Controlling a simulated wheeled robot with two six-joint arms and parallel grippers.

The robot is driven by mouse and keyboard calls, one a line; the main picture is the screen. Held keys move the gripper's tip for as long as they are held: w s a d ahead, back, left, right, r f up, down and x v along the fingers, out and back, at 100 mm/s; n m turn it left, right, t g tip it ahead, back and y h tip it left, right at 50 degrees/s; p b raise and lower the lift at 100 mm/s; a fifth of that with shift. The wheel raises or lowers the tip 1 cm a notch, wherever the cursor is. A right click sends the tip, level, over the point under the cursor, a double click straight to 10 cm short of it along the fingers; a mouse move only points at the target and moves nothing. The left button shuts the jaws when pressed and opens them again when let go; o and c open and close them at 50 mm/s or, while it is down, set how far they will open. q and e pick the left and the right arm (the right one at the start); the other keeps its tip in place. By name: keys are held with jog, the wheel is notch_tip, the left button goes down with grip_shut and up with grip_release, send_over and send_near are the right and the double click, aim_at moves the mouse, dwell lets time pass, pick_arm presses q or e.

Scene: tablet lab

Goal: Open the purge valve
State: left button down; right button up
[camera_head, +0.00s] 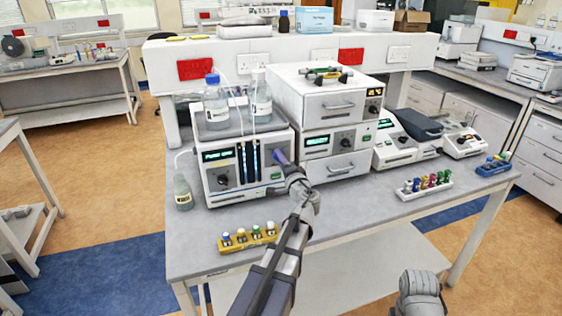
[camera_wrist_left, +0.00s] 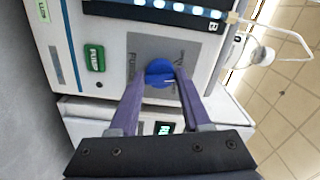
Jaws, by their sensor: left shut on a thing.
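The purge valve is a round blue knob (camera_wrist_left: 158,72) on a grey plate on the front of the white pump unit (camera_head: 222,198). The plate's lettering is only partly readable. In the left wrist view my left gripper (camera_wrist_left: 160,76) has its two purple fingers on either side of the knob, shut on it. A small pale mark shows on the knob. My right gripper is not in view; only a grey part of my right arm shows at the bottom.
Two bottles (camera_head: 216,112) with tubing stand on the pump unit. White stacked instruments (camera_head: 325,104) stand close to its right. A yellow vial rack (camera_head: 262,240) sits near the bench's front edge, and a white vial rack (camera_head: 425,190) further right. The front middle of the bench is clear.

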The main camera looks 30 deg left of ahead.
pick_arm(q)
jog(key=n, duration=0.6)
jog(key=shift+f, duration=0.1)
jog(key=shift+n, duration=0.3)
dwell(0.4)
jog(key=shift+c, duration=1.8)
grip_release()
jog(key=v, duration=0.8)
